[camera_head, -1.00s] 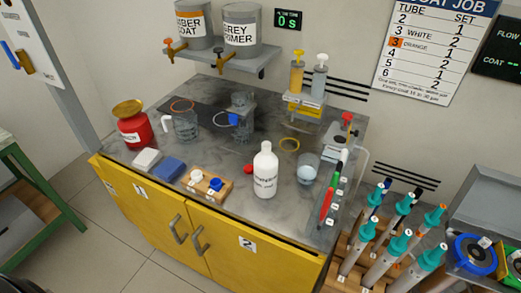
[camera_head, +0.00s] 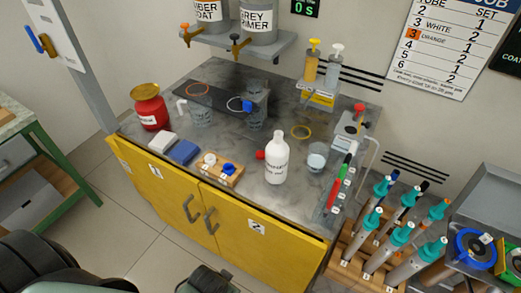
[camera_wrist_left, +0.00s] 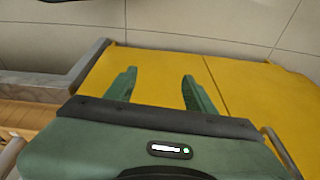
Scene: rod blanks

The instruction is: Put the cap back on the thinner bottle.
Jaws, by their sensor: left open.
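The thinner bottle (camera_head: 277,160) is white with dark print and stands upright near the front of the grey bench. Its neck shows no cap. A small red cap (camera_head: 260,155) lies on the bench just left of the bottle; whether they touch I cannot tell. My left gripper (camera_wrist_left: 158,88) is open in the left wrist view, with nothing between its two green fingers and the yellow cabinet beyond them. In the head view a dark green part of my left arm shows at the bottom edge, well below the bottle. My right gripper is not in view.
A wooden block (camera_head: 220,170) with white and blue pieces stands left of the bottle. A glass beaker (camera_head: 317,157) and a rack with red and green markers (camera_head: 338,185) stand on its right. The cabinet's front edge is close.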

